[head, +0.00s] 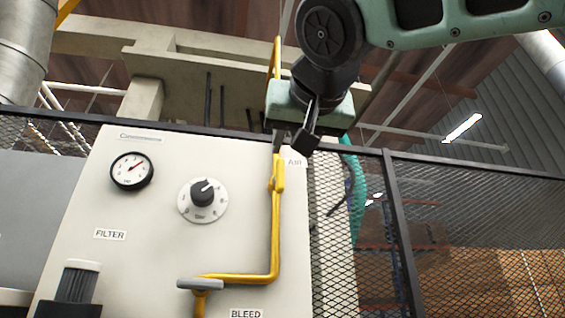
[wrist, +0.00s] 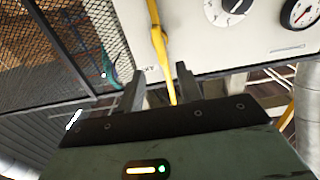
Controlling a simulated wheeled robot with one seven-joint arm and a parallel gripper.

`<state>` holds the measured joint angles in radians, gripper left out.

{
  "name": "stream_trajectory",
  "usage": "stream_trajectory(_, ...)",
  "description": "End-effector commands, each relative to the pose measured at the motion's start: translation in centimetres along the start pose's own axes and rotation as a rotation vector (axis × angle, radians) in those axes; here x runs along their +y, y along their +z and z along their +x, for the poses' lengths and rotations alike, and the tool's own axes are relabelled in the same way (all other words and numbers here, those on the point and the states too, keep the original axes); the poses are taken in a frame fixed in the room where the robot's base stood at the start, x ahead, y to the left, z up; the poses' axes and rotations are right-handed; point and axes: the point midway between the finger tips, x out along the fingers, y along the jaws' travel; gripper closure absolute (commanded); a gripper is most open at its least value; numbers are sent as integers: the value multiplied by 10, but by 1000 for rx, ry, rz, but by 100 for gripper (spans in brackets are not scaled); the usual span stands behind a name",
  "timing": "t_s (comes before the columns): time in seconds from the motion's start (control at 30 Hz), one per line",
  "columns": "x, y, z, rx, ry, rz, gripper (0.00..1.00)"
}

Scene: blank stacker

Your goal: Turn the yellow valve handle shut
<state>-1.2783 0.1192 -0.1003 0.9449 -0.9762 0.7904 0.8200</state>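The yellow valve handle (head: 278,178) is a narrow lever next to the AIR label (head: 294,162) on the pale panel. It lies nearly in line with the upright yellow pipe (head: 275,235). Its upper end is hidden behind my gripper in the head view. My gripper (head: 292,141) is at the panel's top edge, just above the visible part of the handle. In the wrist view, my gripper (wrist: 161,76) has its two dark fingers apart. A yellow bar (wrist: 170,82) runs between them, closer to the right finger; I cannot tell whether they touch.
The panel (head: 140,210) carries a gauge (head: 132,170), a round black knob (head: 203,192) and a grey handle (head: 200,284) on the pipe's lower end. Mesh fencing (head: 470,215) stands to the right. A teal hose (head: 356,200) hangs behind it. Space before the panel looks clear.

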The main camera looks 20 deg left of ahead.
Motion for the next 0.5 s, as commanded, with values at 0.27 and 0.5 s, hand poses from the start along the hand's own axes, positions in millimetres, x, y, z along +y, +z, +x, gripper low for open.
stream_trajectory(0.27, 0, -5, 59, -3, 3, -3, 65)
stream_trajectory(0.5, 0, -2, 92, -2, 2, -2, 65)
